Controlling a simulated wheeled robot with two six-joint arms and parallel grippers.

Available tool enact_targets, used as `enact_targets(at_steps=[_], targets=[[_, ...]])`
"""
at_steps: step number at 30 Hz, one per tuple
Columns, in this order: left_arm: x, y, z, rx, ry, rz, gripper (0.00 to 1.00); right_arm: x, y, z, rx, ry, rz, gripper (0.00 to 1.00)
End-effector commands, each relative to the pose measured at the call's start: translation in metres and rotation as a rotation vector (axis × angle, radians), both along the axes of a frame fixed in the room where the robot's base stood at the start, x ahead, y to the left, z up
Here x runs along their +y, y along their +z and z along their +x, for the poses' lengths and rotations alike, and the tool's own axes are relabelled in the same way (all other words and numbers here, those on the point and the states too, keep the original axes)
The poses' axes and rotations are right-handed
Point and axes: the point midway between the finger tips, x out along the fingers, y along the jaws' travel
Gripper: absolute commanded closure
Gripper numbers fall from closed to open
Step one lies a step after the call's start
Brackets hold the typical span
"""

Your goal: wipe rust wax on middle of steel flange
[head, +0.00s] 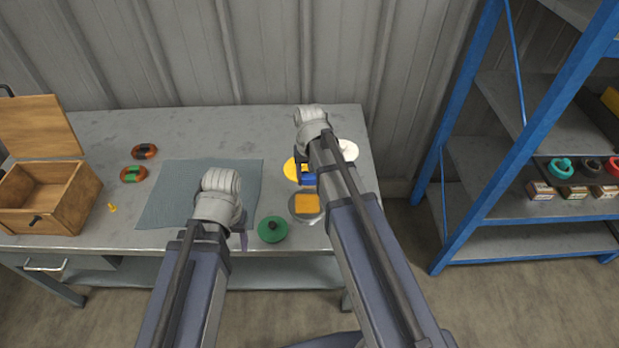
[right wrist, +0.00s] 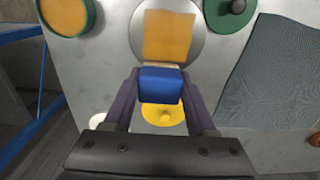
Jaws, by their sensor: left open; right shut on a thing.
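A round steel flange (head: 298,215) lies near the table's front edge, with a flat orange square patch (head: 307,203) on its middle. Both also show in the right wrist view, the flange (right wrist: 139,40) and the patch (right wrist: 168,36). My right gripper (right wrist: 160,90) is shut on a blue block (right wrist: 160,84), which has a pale edge towards the flange. The block is beside the patch in that view; I cannot tell if they touch. A round tin with orange contents (right wrist: 66,14) and green rim shows there too. My left gripper (head: 242,238) is open near the front edge, mostly hidden by its arm.
A green lid (head: 272,230) with a black knob lies left of the flange. A yellow disc (head: 290,168) and a white disc (head: 348,149) lie behind it.

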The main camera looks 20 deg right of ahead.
Motion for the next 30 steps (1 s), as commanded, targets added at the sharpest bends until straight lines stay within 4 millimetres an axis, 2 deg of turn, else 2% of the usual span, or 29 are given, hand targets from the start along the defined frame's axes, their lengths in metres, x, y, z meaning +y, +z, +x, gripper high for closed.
enact_targets(at_steps=[1,4,17,27,30], targets=[[0.0,0.01,0.0,0.0,0.0,0.0,0.39,0.0,0.01,0.0,0.0,0.0,0.0,0.95],[0.0,0.018,0.0,0.0,0.0,0.0,0.39,0.0,0.018,0.0,0.0,0.0,0.0,0.95],[0.0,0.021,0.0,0.0,0.0,0.0,0.39,0.0,0.02,0.0,0.0,0.0,0.0,0.95],[0.0,0.048,0.0,0.0,0.0,0.0,0.39,0.0,0.048,0.0,0.0,0.0,0.0,0.95],[0.0,0.05,0.0,0.0,0.0,0.0,0.39,0.0,0.05,0.0,0.0,0.0,0.0,0.95]])
